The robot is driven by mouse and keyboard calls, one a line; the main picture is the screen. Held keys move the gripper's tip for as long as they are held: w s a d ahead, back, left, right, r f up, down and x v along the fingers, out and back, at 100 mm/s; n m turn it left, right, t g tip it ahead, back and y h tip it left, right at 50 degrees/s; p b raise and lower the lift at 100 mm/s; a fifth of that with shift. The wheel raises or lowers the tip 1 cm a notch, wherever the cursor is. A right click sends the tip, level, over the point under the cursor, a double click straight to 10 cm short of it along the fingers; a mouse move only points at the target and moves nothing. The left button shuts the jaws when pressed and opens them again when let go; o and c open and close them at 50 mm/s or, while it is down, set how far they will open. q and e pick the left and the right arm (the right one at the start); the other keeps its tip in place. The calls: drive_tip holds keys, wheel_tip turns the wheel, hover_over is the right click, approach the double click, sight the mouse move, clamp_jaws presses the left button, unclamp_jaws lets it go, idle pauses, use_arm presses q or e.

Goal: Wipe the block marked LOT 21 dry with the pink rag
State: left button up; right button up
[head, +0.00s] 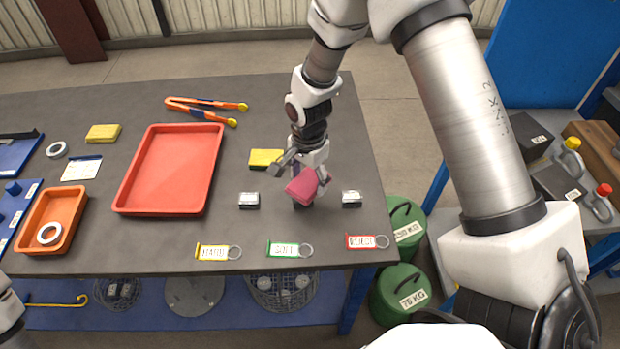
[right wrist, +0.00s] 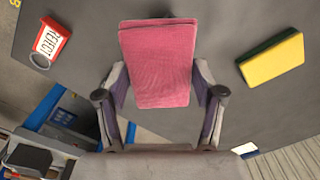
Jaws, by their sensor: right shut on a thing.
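The pink rag (head: 302,186) is folded and held in my right gripper (head: 302,180), which is shut on it over the table. In the right wrist view the rag (right wrist: 158,62) sits between the two fingers and hides what is behind it. A dark shape, likely a small block (head: 303,204), shows just under the rag; I cannot tell whether they touch. One small metal block (head: 249,200) stands to its left and another (head: 351,199) to its right. Their markings are too small to read, so I cannot tell which is LOT 21. My left gripper is out of view.
Yellow (head: 212,253), green (head: 289,250) and red (head: 367,242) key tags lie along the front edge. A yellow sponge (head: 265,158) lies behind the blocks. A red tray (head: 172,170), orange tongs (head: 205,109) and an orange bin (head: 52,218) are to the left.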

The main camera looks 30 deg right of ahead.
wheel_tip(320, 180, up, 2)
drive_tip(key=shift+d+r+p, duration=0.1)
drive_tip(key=shift+p, duration=0.7)
drive_tip(key=shift+r+p, duration=1)
drive_tip(key=shift+r, duration=0.1)
